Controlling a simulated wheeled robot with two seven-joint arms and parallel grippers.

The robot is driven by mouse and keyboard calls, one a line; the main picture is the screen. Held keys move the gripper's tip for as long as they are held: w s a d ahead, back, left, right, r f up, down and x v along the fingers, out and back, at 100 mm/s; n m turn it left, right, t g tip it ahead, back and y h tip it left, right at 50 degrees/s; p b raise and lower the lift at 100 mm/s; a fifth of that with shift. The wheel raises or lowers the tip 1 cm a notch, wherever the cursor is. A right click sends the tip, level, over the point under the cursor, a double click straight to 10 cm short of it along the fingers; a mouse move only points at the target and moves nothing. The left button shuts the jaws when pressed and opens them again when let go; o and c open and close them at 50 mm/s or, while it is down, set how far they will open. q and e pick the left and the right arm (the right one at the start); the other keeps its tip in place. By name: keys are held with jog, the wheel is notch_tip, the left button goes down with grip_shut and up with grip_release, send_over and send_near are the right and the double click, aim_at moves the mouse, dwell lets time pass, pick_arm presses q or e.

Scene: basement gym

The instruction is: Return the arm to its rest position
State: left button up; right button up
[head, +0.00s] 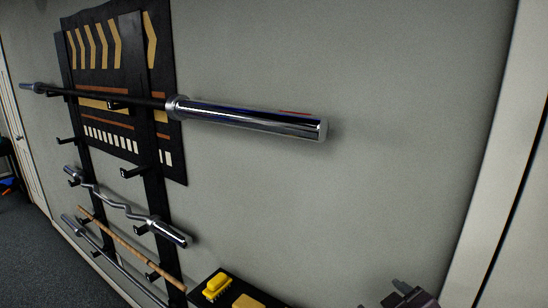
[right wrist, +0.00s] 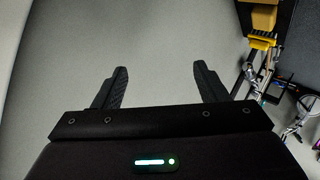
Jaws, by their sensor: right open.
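My right gripper (right wrist: 160,84) is open in the right wrist view. Its two dark fingers stand well apart with nothing between them, in front of bare grey wall. In the head view a dark part of my right arm or gripper (head: 408,296) shows at the bottom edge, right of centre; the rest of it is cut off. My left gripper does not show in either view.
A long barbell (head: 250,117) sticks out along the grey wall from a black rack. A curl bar (head: 120,206) and a wooden bar (head: 130,247) hang below. A yellow brush (head: 216,286) lies on a dark shelf. The wall at right is bare.

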jog(key=s+a+f+m+g, duration=0.1)
jog(key=s+f+m+g, duration=0.6)
jog(key=s+f, duration=1.1)
notch_tip(320, 180, down, 35)
jog(key=s+n+g+b, duration=0.2)
jog(key=g+b, duration=0.2)
jog(key=b, duration=0.2)
jog(key=s+d+f+g+b, duration=0.1)
jog(key=s+d+f+b, duration=0.2)
jog(key=s+f, duration=1.6)
notch_tip(320, 180, down, 3)
jog(key=shift+d+f+h, duration=0.1)
jog(key=shift+d+h, duration=0.05)
jog(key=shift+h, duration=0.15)
